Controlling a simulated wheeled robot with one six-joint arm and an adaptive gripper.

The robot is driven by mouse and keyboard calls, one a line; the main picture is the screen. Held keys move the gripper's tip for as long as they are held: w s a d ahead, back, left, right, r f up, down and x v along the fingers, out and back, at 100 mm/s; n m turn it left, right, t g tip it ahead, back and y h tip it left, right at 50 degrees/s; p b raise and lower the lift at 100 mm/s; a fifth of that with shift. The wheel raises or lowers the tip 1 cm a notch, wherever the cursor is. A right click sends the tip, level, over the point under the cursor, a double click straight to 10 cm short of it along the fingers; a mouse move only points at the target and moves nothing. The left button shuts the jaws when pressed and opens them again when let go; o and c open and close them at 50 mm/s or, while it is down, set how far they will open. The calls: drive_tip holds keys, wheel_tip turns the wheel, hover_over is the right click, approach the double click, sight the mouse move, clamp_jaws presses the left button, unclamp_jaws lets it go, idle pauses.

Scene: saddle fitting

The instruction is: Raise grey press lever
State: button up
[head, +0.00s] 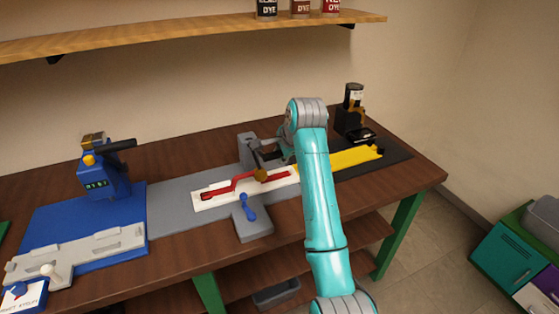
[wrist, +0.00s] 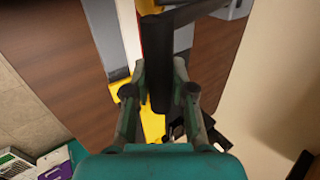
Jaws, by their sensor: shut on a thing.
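The grey press (head: 247,150) stands at the back of the middle station, mostly upright grey body. Its dark lever (wrist: 158,75) runs between my fingers in the wrist view. My gripper (wrist: 159,72) is shut on the lever's bar. In the head view my gripper (head: 274,152) is beside the press, partly hidden by my teal arm. The lever's angle is hard to tell there, as the arm covers most of it.
A white plate with a red strip (head: 240,184) and a blue-handled clamp (head: 248,208) lies before the press. A blue press (head: 105,172) stands left. A yellow piece (head: 350,158) and a dark machine (head: 351,112) are at right. A shelf (head: 150,36) hangs above.

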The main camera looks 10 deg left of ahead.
drive_tip(key=shift+w+a+r, duration=0.2)
drive_tip(key=shift+w+r, duration=0.05)
drive_tip(key=shift+r, duration=0.45)
drive_tip(key=shift+w+a+r, duration=0.15)
drive_tip(key=shift+w+r, duration=0.1)
drive_tip(key=shift+r, duration=0.4)
drive_tip(key=shift+w+a+r, duration=0.2)
drive_tip(key=shift+w+r, duration=0.05)
drive_tip(key=shift+r, duration=0.45)
drive_tip(key=shift+w+a+r, duration=0.35)
drive_tip(key=shift+w+r, duration=0.15)
drive_tip(key=shift+r, duration=0.2)
drive_tip(key=shift+w+a+r, duration=0.35)
drive_tip(key=shift+w+r, duration=0.2)
drive_tip(key=shift+r, duration=0.2)
drive_tip(key=shift+w+a+r, duration=0.35)
drive_tip(key=shift+w+r, duration=0.15)
drive_tip(key=shift+r, duration=0.2)
drive_tip(key=shift+o, duration=0.9)
drive_tip(key=shift+w+r, duration=0.15)
drive_tip(key=shift+r, duration=0.1)
drive_tip(key=shift+a+r, duration=0.1)
drive_tip(key=o, duration=0.6)
drive_tip(key=shift+o, duration=0.5)
